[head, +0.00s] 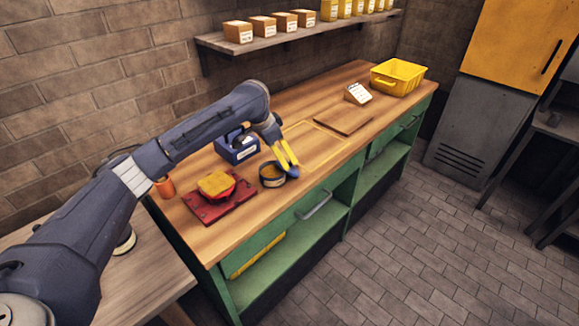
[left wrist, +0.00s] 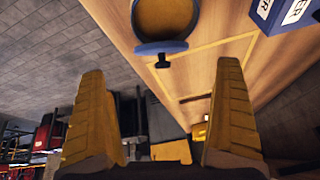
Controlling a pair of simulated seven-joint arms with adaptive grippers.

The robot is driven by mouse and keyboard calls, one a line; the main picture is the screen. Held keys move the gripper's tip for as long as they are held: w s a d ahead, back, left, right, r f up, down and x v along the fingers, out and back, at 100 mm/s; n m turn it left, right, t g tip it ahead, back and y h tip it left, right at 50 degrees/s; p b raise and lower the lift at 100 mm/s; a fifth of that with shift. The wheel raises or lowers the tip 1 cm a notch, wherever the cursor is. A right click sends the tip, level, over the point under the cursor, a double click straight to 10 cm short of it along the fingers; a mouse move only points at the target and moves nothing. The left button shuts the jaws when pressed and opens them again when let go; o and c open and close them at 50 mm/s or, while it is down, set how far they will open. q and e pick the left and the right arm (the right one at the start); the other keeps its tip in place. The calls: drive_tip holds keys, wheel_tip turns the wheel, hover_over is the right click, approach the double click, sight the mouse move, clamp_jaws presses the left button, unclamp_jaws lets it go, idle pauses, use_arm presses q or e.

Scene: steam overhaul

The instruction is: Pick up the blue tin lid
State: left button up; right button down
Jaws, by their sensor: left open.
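The blue tin lid (head: 294,173) shows as a small blue piece at the right side of a round dark tin (head: 269,181) on the wooden bench, partly hidden by my left gripper. In the left wrist view the lid (left wrist: 160,48) is a blue band along the near rim of the tin (left wrist: 166,17), with a dark knob (left wrist: 162,62) towards me. Whether it leans on the tin or rests on it is unclear. My left gripper (head: 287,164) has its yellow fingers open and empty, close above the lid. In its own view the gripper (left wrist: 159,72) has the knob between the fingers' lines.
A blue labelled box (head: 238,150) stands behind the tin. A red tray (head: 207,211) with a yellow-topped item lies to the left. A yellow-outlined area (head: 310,146), brown board (head: 343,122), white card (head: 358,93) and yellow bin (head: 397,80) lie to the right.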

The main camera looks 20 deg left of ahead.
sight(291, 164)
use_arm(q)
drive_tip(key=shift+w+x, duration=0.1)
drive_tip(key=shift+x, duration=2.85)
drive_tip(key=shift+w+x, duration=0.15)
drive_tip(key=shift+x, duration=2.8)
drive_tip(key=shift+d+r, duration=0.1)
drive_tip(key=c, duration=1.1)
drive_tip(key=shift+r, duration=0.1)
drive_tip(key=shift+c, duration=0.2)
